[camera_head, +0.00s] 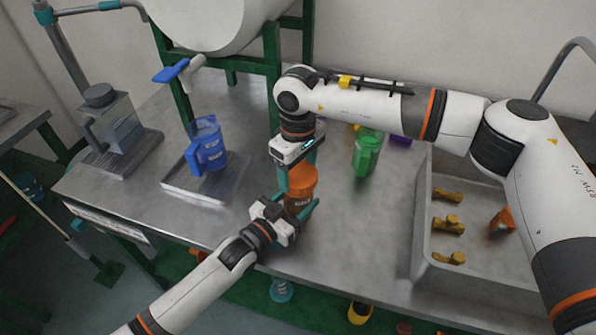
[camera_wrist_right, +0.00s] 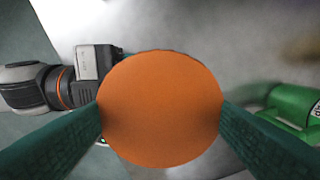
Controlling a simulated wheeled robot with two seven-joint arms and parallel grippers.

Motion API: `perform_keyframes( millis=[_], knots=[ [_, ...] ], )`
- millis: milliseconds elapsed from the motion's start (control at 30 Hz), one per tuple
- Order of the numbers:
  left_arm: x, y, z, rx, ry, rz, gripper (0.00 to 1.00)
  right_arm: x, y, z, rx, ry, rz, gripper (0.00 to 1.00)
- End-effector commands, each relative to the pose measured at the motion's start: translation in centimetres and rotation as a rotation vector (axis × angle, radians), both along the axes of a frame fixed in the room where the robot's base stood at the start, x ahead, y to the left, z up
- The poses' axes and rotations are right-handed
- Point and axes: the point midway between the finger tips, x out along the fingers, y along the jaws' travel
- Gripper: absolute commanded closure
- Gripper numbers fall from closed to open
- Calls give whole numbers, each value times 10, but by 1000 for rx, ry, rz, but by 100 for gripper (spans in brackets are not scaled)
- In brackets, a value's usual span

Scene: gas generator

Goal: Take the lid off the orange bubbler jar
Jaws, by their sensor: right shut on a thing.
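The orange bubbler jar (camera_head: 299,201) stands upright near the table's front edge, with its orange lid (camera_head: 303,175) at the top. My right gripper (camera_head: 300,170) comes down from above and is shut on the lid. In the right wrist view the round orange lid top (camera_wrist_right: 160,110) sits between my two green fingers. My left gripper (camera_head: 295,208) is low at the jar's body, with a green finger along its right side. Its other finger is largely hidden, so its grip on the jar is unclear. I see no clear gap between lid and jar.
A blue jug (camera_head: 208,147) stands on a plate left of the jar. A green container (camera_head: 367,156) stands to the right, also in the right wrist view (camera_wrist_right: 290,105). A grey tray (camera_head: 424,235) at the right holds yellow pieces and an orange piece. A white tank is behind.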

Motion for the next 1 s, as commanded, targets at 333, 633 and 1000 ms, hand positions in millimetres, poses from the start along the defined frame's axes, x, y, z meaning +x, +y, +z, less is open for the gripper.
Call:
perform_keyframes(
  millis=[333, 633, 1000],
  knots=[
    [0, 0, -1, 2, 2, 0, 100, 0, 0, 2, 0, 0, 0, 57],
    [0, 0, -1, 2, 2, 0, 100, 0, 0, 28, 0, -3, 0, 57],
    [0, 0, -1, 2, 2, 0, 35, 0, 0, 42, -1, 1, 0, 57]
  ],
)
